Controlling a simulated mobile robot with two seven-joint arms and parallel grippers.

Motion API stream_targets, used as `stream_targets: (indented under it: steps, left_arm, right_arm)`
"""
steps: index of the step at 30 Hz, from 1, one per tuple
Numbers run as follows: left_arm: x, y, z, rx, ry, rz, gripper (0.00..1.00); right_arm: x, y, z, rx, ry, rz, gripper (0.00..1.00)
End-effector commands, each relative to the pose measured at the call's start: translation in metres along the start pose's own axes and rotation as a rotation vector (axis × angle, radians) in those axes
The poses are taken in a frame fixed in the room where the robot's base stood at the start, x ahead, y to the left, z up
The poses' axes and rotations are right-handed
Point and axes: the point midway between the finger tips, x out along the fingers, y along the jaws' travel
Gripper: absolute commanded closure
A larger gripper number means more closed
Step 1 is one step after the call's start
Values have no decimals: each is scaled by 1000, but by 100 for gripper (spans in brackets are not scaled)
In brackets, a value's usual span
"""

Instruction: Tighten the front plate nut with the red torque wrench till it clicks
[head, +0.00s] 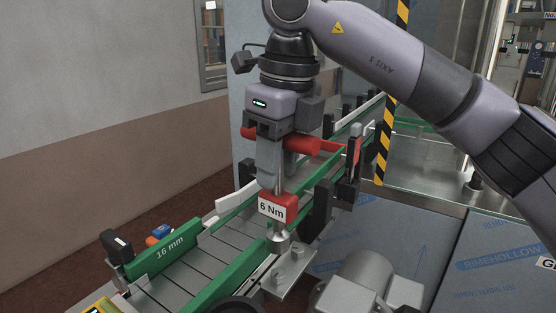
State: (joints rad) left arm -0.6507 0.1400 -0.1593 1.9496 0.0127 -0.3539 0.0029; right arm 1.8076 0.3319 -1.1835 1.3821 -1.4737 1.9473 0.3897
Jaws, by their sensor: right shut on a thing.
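The red torque wrench (302,144) has a red T-handle, a metal shaft and a red block with a white "6 Nm" label. It stands about upright. My right gripper (270,162) comes down from above and is shut on the wrench just below its handle. The wrench's metal socket (279,241) is at the back edge of a small metal plate (300,284) beside the conveyor. Stud or nut heads (278,277) show on that plate. Whether the socket sits around a nut is hidden. My left gripper is out of view.
A conveyor with green guide rails (165,254), one marked "16 mm", runs from lower left to upper right. Black rail brackets (322,204) stand close right of the wrench. A grey motor (362,283) is at lower right. A striped post (390,95) stands behind my arm.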

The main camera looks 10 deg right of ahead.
Motion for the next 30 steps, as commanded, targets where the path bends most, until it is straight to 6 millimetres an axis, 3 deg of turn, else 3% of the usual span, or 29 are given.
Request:
stream_targets:
  steps: [18,30]
  left_arm:
    - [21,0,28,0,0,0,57]
    - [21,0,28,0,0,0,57]
  right_arm:
    - [47,0,-6,1,-1,0,100]
    - [49,0,-6,1,-1,0,100]
